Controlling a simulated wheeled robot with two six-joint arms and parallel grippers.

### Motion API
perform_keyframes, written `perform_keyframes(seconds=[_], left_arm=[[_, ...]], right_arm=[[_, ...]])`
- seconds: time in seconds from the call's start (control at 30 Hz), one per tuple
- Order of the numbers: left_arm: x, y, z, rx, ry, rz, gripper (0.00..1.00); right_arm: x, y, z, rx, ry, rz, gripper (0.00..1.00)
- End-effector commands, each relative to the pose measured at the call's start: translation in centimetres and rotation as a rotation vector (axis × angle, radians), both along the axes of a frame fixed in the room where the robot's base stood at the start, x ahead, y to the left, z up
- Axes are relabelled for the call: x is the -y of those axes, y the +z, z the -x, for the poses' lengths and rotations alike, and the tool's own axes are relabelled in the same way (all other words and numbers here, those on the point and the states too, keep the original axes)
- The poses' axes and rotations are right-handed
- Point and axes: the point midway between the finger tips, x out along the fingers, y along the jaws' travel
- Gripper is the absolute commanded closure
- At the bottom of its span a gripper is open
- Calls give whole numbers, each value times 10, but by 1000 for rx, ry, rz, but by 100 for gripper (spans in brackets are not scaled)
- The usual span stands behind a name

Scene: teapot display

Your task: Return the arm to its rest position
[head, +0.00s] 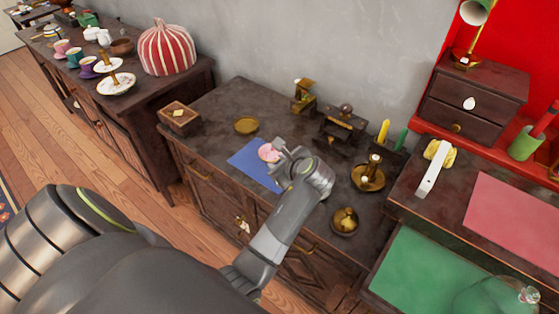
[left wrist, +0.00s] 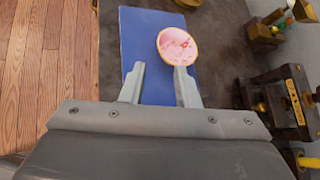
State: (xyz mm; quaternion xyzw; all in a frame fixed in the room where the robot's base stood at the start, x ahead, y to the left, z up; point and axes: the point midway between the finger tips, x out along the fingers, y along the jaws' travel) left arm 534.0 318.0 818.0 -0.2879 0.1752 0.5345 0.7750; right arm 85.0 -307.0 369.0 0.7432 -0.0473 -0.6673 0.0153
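My left gripper (head: 283,150) is over the middle cabinet top, beside a blue mat (head: 250,162). In the left wrist view the left gripper (left wrist: 160,74) has its fingers apart, with only the blue mat (left wrist: 158,95) showing between them. A small round pink piece (head: 267,152) with a pale gold rim lies on the mat. In the left wrist view the pink piece (left wrist: 177,46) is just beyond the tip of the right-hand finger; whether they touch I cannot tell. My right gripper is not in view.
On the middle cabinet stand a wooden box (head: 179,117), a brass dish (head: 246,125), a brass candle holder (head: 368,174) and a brass pot (head: 344,221). A striped tea cosy (head: 167,48) and cups are on the left cabinet. A green mat (head: 425,270) lies at right.

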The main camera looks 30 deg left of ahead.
Motion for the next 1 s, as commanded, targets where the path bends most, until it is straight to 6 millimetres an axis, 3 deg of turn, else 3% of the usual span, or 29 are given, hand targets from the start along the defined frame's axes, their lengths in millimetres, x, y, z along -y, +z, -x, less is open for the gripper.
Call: perform_keyframes(seconds=[0.13, 0.77, 0.87, 1.0], left_arm=[[-1, 5, -1, -1, -1, -1, 72], [-2, 3, 0, 3, 3, 5, 72], [-5, -4, 11, 37, 40, 47, 72], [-15, -25, 48, 163, 177, 204, 72]], right_arm=[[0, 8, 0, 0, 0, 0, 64], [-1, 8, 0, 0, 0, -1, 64], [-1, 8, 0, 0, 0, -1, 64], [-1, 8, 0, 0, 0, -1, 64]])
